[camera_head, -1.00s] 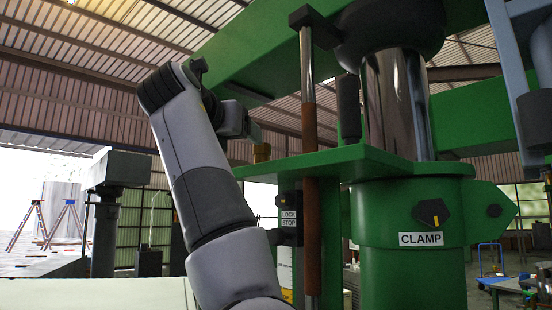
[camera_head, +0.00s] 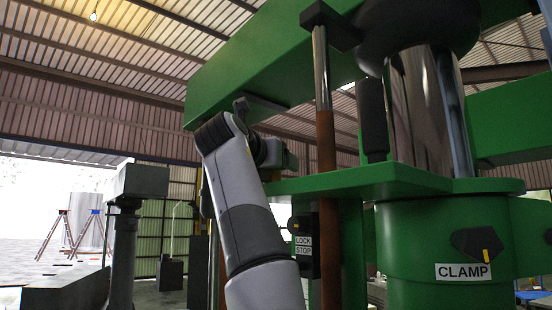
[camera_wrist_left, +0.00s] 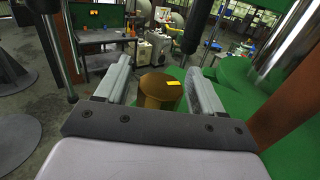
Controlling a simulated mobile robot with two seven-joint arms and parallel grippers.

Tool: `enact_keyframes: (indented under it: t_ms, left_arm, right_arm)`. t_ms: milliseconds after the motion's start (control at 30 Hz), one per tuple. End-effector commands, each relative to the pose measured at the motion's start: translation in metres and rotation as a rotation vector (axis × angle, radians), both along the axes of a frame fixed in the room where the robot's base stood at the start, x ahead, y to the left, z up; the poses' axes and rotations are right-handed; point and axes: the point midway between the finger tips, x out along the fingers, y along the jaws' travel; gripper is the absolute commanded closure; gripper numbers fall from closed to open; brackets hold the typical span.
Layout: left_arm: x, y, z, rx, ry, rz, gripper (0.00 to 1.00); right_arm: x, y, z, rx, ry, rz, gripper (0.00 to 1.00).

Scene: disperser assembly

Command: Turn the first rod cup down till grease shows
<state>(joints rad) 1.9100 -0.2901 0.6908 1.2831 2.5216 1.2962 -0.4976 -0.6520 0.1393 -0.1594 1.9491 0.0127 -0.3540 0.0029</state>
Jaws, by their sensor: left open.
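The brass rod cup (camera_wrist_left: 160,92), round with a yellow mark on top, stands between the fingers of my left gripper (camera_wrist_left: 160,68) in the left wrist view. The fingers are open on either side of it, with a narrow gap showing at its left. I cannot tell whether the right finger touches it. In the head view my left gripper (camera_head: 277,153) is by the left end of the green plate (camera_head: 370,180), and the cup is hidden there. No grease can be made out. My right gripper is not in view.
A brown and chrome rod (camera_head: 325,150) stands close right of my left gripper. The green beam (camera_head: 250,65) is overhead. A LOCK STOP box (camera_head: 304,244) hangs below the plate, and a CLAMP label (camera_head: 462,272) is on the green housing.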

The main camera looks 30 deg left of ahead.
Motion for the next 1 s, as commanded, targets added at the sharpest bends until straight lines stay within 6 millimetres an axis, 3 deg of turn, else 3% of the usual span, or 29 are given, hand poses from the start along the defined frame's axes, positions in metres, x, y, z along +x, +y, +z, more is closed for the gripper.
enact_keyframes:
  t_ms: [333, 367, 500, 533, 1000]
  left_arm:
    - [0.0073, 0.0018, -0.0006, -0.001, -0.001, 0.000, 0.32]
    - [0.0073, 0.0018, -0.0005, -0.001, -0.001, 0.000, 0.35]
    - [0.0071, 0.0017, -0.0004, 0.000, -0.001, 0.000, 0.81]
    - [0.0071, 0.0017, -0.0004, 0.000, -0.001, 0.000, 0.83]
    - [0.0064, 0.0004, -0.0007, -0.002, -0.003, -0.101, 0.83]
  right_arm:
    - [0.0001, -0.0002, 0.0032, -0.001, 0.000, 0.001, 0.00]
    - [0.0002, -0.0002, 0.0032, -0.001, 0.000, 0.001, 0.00]
    - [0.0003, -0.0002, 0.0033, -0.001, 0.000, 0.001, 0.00]
    - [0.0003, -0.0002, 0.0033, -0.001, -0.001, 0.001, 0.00]
    - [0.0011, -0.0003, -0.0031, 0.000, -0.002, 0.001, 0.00]
